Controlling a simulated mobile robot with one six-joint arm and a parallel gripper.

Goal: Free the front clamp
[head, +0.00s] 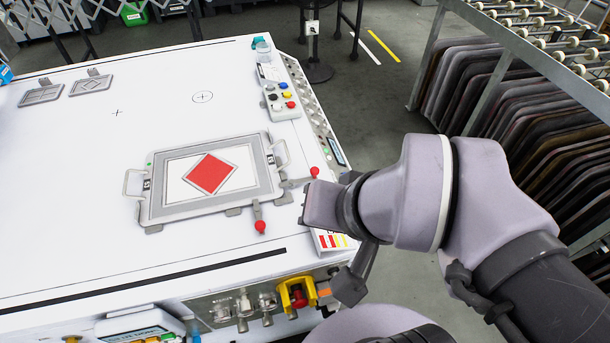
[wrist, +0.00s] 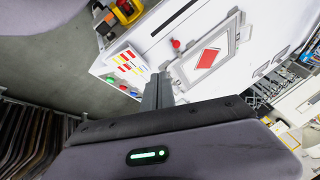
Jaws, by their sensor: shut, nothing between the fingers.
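The front clamp (head: 257,212) sits at the near edge of the grey frame (head: 150,213), its lever ending in a red knob (head: 260,226) that sticks out toward the front. In the wrist view a red knob (wrist: 176,43) shows beside the frame (wrist: 222,54). A second clamp with a red knob (head: 314,171) is at the frame's right side. My gripper (head: 303,216) is to the right of the front clamp and apart from its knob. In the wrist view its fingers (wrist: 160,82) are together and empty. The gripper partly hides the table there.
A button box (head: 281,100) stands at the table's back right. A card with coloured patches (head: 330,241) lies at the near right corner. A yellow bracket (head: 296,294) and valves are on the front face. The white tabletop left of the frame is clear.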

